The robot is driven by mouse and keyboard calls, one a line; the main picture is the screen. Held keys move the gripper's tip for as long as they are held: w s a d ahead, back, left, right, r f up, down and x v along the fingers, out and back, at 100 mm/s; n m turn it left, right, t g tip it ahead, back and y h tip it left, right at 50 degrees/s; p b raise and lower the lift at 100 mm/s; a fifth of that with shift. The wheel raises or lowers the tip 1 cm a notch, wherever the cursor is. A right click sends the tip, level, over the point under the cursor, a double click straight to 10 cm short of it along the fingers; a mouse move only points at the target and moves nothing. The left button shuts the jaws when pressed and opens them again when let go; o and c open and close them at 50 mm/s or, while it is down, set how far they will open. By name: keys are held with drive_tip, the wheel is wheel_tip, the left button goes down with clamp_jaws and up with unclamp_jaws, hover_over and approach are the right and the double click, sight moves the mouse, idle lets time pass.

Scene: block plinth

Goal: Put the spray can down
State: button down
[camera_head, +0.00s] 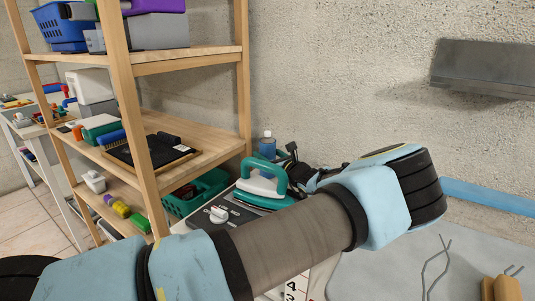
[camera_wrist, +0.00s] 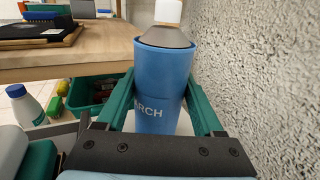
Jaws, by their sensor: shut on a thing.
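The spray can is blue with a grey shoulder and a white cap, and it is upright. In the wrist view the spray can (camera_wrist: 160,85) sits between the two green fingers of my gripper (camera_wrist: 161,92), which is shut on it. The letters "ARCH" show on its side. In the head view the spray can (camera_head: 267,146) shows behind the iron, close to the wall, and my gripper (camera_head: 287,155) is partly hidden by my arm. The can's base is hidden, so I cannot tell whether it touches a surface.
A teal and white iron (camera_head: 262,187) stands on a grey surface in front of the can. A wooden shelf (camera_head: 190,150) with a dark tray (camera_head: 155,150) stands left. A green crate (camera_head: 197,192) sits low beside it. The rough wall (camera_wrist: 265,80) is close on the right.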

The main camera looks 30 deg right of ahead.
sight(272, 157)
unclamp_jaws()
drive_tip(key=shift+f, duration=0.15)
drive_tip(key=shift+s+d+b, duration=0.2)
drive_tip(key=shift+s+b, duration=0.25)
drive_tip(key=shift+s, duration=1.45)
drive_tip(key=shift+s+d+b, duration=0.2)
drive_tip(key=shift+s+b, duration=0.25)
drive_tip(key=shift+s, duration=1.4)
drive_tip(key=shift+r, duration=0.2)
